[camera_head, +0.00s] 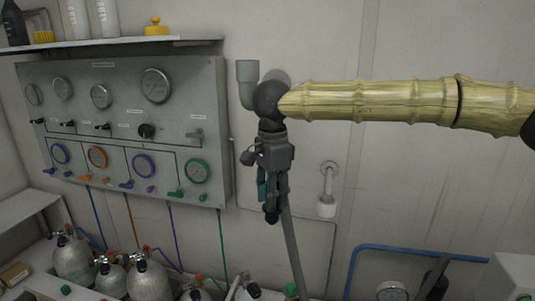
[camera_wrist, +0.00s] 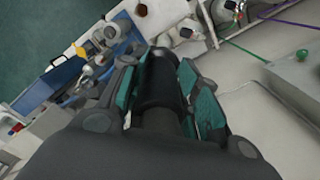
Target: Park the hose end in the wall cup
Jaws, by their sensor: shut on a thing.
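My gripper (camera_head: 270,208) points down in front of the wall, right of the gauge panel. It is shut on the black hose end (camera_wrist: 160,85), which lies between the teal finger pads in the wrist view. A grey hose (camera_head: 293,250) runs down from my gripper in the head view. A grey elbow-shaped cup (camera_head: 247,72) with its mouth up is on the wall, above and left of my gripper, partly hidden by my arm. A white cup-like fitting (camera_head: 326,207) hangs under a wall pipe right of my gripper. I cannot tell which is the wall cup.
The gauge panel (camera_head: 120,135) with gauges and knobs fills the left wall. A shelf (camera_head: 110,43) with bottles is above it. Several gas cylinders (camera_head: 75,258) stand below. A blue pipe rail (camera_head: 415,251) is at lower right. The wall right of the white fitting is bare.

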